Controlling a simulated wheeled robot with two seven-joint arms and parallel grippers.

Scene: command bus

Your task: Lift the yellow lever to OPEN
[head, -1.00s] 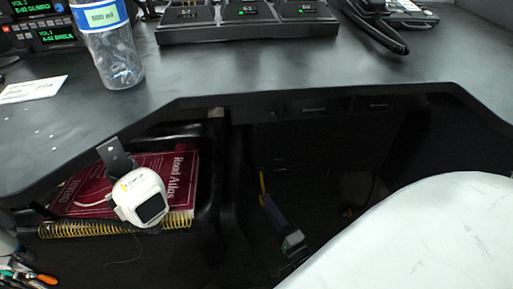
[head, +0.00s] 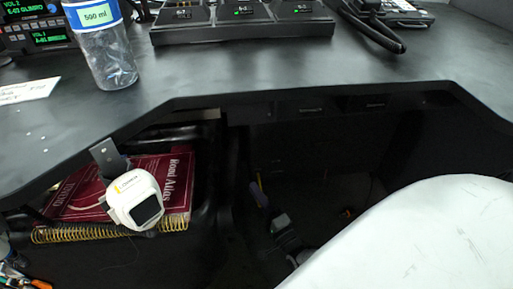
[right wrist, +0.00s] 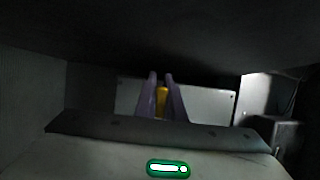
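In the right wrist view the yellow lever (right wrist: 161,101) lines up with the narrow gap between two purple-grey fingers. My right gripper (head: 258,190) reaches it from below in the head view. The gripper also shows in the right wrist view (right wrist: 161,76). Whether its fingers press on the lever or stand a little apart from it cannot be told. No OPEN marking is readable. My left gripper is not in view.
The black desk (head: 300,75) overhangs the dark space. A bottle (head: 103,50) and a charger rack (head: 240,32) stand on it. A red atlas (head: 90,190) lies in a tray at left, behind a white device (head: 135,198). A pale panel (right wrist: 215,104) stands behind the lever.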

